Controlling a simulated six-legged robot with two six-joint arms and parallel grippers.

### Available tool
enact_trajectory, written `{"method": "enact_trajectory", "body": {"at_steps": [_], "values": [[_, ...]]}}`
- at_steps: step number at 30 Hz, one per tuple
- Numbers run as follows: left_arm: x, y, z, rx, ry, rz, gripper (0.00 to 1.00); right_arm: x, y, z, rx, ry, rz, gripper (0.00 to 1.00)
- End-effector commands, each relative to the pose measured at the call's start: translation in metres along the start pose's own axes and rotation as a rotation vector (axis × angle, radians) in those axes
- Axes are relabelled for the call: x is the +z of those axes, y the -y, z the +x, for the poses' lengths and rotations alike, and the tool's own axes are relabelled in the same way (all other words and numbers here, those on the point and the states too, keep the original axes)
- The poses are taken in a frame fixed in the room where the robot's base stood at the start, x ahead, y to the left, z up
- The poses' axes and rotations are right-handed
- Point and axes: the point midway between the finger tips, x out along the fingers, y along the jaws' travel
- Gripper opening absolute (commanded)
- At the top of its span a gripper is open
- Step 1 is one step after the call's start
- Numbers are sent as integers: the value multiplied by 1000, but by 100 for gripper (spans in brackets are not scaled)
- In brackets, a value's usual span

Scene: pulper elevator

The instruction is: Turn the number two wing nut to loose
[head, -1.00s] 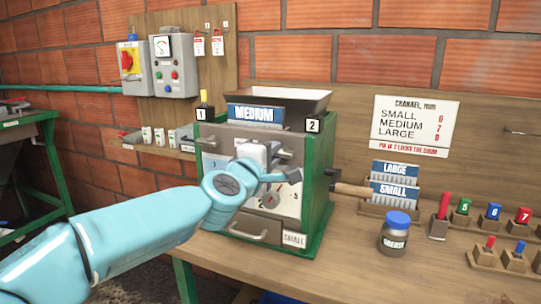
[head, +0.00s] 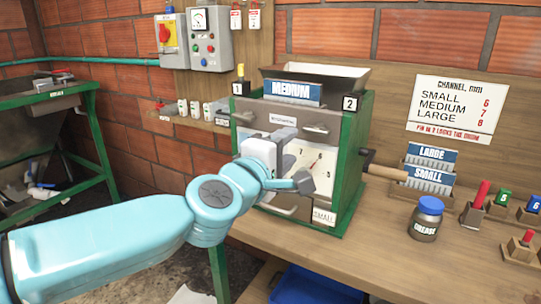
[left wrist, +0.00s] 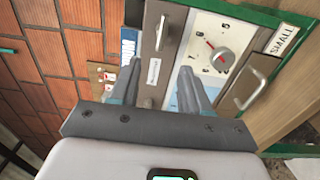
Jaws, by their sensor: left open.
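The pulper's grey front has a green frame and number plates 1 (head: 241,88) and 2 (head: 350,103) at its top corners. A grey bar-shaped piece below plate 2, which looks like the number two wing nut (head: 316,128), lies roughly level. The left wrist view shows it (left wrist: 160,32) beyond the fingertips. A similar piece (head: 244,118) is below plate 1. My left gripper (head: 287,137) is in front of the pulper's face, left of and below the number two nut. It is open and empty, fingers (left wrist: 160,78) apart, not touching the nut. My right gripper is not visible.
A dial (head: 316,163) and a drawer handle (left wrist: 250,90) are on the pulper front. A wooden-handled pin (head: 384,171) sticks out on its right. A grease jar (head: 427,219) and plate rack (head: 425,180) stand on the bench. A wall sign (head: 455,105) lists channel sizes.

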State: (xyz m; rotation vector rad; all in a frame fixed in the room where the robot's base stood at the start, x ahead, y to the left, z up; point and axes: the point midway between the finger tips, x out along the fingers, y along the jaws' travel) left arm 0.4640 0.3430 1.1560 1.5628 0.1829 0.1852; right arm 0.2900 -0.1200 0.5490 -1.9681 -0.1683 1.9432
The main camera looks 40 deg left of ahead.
Motion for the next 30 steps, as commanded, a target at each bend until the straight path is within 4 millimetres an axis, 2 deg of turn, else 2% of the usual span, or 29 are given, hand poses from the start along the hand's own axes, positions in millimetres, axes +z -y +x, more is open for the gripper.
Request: {"method": "enact_trajectory", "body": {"at_steps": [1, 3, 6, 10, 15, 30], "values": [[0, -4, -14, 3, 0, -1, 47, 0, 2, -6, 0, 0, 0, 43], [0, -4, -29, 3, 0, -1, 47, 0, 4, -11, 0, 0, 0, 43], [0, -4, -45, 2, 1, -1, 47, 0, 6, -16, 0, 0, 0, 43], [0, -2, -58, 1, 0, -1, 47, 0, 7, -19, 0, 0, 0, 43], [0, 0, -62, 0, 0, 0, 47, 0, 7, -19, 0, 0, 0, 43], [2, 3, -59, -11, 4, 11, 47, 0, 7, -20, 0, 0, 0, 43]]}}
